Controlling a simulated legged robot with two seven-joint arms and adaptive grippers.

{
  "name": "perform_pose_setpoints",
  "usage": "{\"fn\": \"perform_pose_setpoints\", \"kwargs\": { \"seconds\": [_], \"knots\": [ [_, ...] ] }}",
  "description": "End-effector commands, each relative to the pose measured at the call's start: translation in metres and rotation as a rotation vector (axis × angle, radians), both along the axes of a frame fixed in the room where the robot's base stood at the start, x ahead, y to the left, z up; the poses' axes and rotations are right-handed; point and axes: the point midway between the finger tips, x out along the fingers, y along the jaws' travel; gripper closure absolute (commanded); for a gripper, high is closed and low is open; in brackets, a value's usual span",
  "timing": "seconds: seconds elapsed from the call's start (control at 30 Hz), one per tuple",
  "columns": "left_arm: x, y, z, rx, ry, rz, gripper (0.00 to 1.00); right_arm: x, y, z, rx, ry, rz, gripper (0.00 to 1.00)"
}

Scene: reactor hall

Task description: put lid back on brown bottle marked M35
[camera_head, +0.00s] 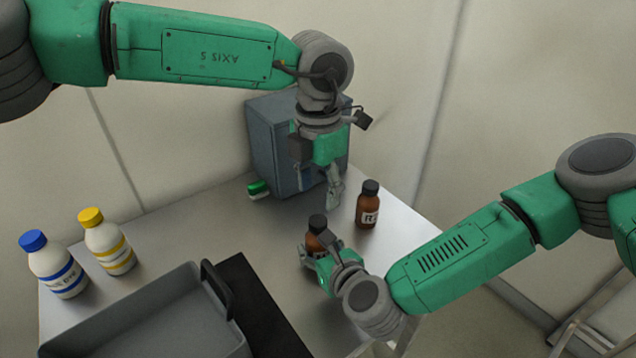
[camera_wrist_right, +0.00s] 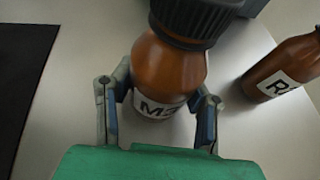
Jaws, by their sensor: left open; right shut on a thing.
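The brown bottle marked M35 (camera_head: 314,242) stands upright on the table, and its label shows partly in the right wrist view (camera_wrist_right: 162,82). A black ribbed lid (camera_head: 317,223) is on its top, also seen in the right wrist view (camera_wrist_right: 196,18). I cannot tell whether the lid is screwed tight. My right gripper (camera_wrist_right: 162,92) is shut on the bottle's body, one finger on each side. My left gripper (camera_head: 334,197) points down, open and empty, above and slightly right of the lid, apart from it.
Another brown bottle with a black cap (camera_head: 369,205) stands close on the right. A grey box (camera_head: 272,140) and a small green-and-white item (camera_head: 258,189) are behind. White bottles with blue (camera_head: 58,268) and yellow (camera_head: 107,243) caps stand left. A grey tray (camera_head: 150,318) lies in front.

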Motion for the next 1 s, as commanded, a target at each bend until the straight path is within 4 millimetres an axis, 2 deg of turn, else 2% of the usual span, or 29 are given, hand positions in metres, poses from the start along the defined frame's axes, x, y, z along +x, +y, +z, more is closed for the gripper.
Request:
{"fn": "perform_pose_setpoints", "kwargs": {
  "seconds": [0.1, 0.3, 0.5, 0.7, 1.0],
  "knots": [
    [0.0004, 0.0004, 0.0025, 0.002, -0.002, 0.265, 0.54, 0.0002, -0.0002, 0.0000, 0.000, 0.000, -0.001, 1.00],
    [0.0003, 0.0005, 0.0056, 0.003, 0.002, 0.686, 0.54, 0.0001, -0.0002, 0.0000, 0.000, 0.000, -0.001, 1.00],
    [0.0006, 0.0009, 0.0076, 0.003, 0.001, 0.959, 0.54, 0.0001, -0.0002, 0.0000, 0.000, 0.000, -0.001, 1.00],
    [0.0004, 0.0008, 0.0080, 0.003, 0.002, 1.053, 0.54, 0.0001, -0.0002, 0.0000, 0.000, 0.000, 0.000, 1.00],
    [0.0003, 0.0009, 0.0075, 0.003, 0.002, 1.054, 0.54, 0.0001, -0.0001, 0.0001, 0.000, 0.000, 0.000, 1.00]
  ]
}}
